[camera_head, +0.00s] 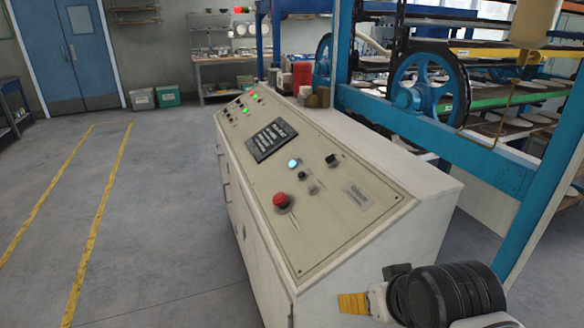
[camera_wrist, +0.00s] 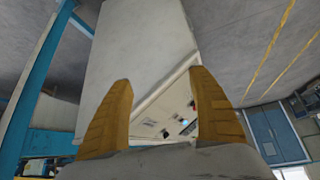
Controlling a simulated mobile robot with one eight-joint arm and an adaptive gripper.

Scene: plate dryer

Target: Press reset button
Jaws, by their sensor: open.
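The sloped control panel (camera_head: 330,205) sits on a beige cabinet. A lit pale blue button (camera_head: 293,163) sits near its middle, with small black controls (camera_head: 302,175) beside it. A red mushroom button (camera_head: 281,200) is nearer the front edge. I cannot read which control is marked reset. My gripper (camera_head: 353,303) is at the lower right, off the near end of the cabinet and apart from the buttons. In the wrist view its yellow fingers (camera_wrist: 161,79) are open and empty. The panel shows between them, with the lit button (camera_wrist: 184,122) near the right finger.
A black display (camera_head: 270,139) and several small lights are farther along the panel. A blue frame with wheels and shelves (camera_head: 430,90) stands right of the cabinet. Open floor with yellow lines (camera_head: 95,200) lies to the left. Small containers (camera_head: 312,97) stand behind the panel.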

